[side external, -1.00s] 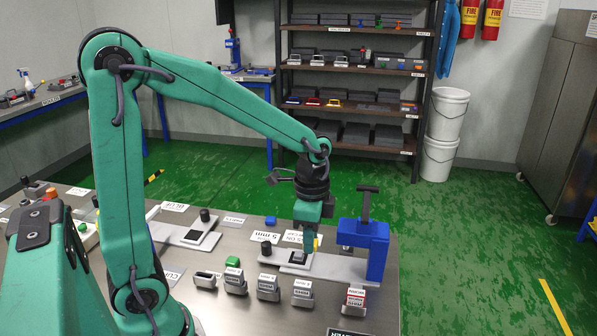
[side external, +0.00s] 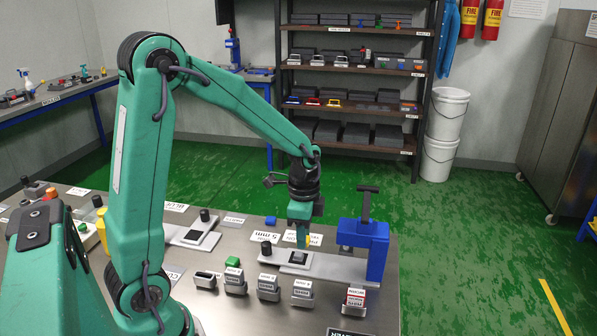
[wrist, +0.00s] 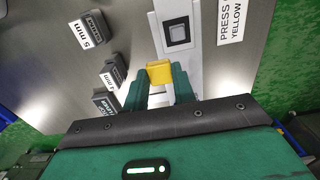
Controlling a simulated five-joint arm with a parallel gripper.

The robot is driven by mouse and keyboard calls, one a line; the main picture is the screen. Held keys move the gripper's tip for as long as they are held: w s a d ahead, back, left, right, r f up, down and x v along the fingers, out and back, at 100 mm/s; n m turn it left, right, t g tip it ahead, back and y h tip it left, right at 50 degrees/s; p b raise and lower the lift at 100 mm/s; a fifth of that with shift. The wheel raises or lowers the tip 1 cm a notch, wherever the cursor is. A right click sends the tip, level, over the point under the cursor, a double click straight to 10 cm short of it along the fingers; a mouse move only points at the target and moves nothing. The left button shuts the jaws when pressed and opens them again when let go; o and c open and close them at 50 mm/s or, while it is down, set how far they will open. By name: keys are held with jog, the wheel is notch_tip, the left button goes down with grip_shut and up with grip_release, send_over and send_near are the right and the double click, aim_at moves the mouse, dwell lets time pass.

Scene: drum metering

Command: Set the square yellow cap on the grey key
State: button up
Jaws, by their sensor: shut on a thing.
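The yellow cap (wrist: 160,73) is held between the two green fingers of my gripper (wrist: 162,84) in the wrist view. In the side view my gripper (side external: 303,240) is above the pale base plate, with a bit of yellow at its fingertips. The grey key (wrist: 178,34) is a small square inside a dark frame on a white plate. In the wrist view it lies ahead of the cap and slightly right, uncovered. The key's dark square (side external: 298,257) also shows in the side view, below the fingertips. The cap is apart from it.
A blue press (side external: 372,250) with a black T-handle stands right of the plate. A black post (side external: 266,248) stands at the plate's left. Several labelled grey blocks (side external: 268,287) line the front. A "PRESS YELLOW" label (wrist: 230,20) lies beside the key plate.

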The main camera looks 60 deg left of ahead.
aim_at(298, 253)
jog(key=shift+w+a+f, duration=0.2)
jog(key=shift+a+f, duration=0.2)
jog(key=shift+a, duration=0.25)
jog(key=shift+w+a+f, duration=0.15)
jog(key=shift+a+f, duration=0.25)
jog(key=shift+a, duration=0.3)
jog(key=shift+w+a+f, duration=0.2)
jog(key=shift+a+f, duration=0.2)
jog(key=shift+a, duration=0.25)
jog(key=shift+f, duration=0.1)
jog(key=shift+f, duration=1.9)
jog(key=shift+f, duration=0.1)
jog(key=o, duration=0.9)
jog(key=shift+o, duration=0.2)
notch_tip(298, 253, up, 12)
jog(key=shift+d, duration=0.1)
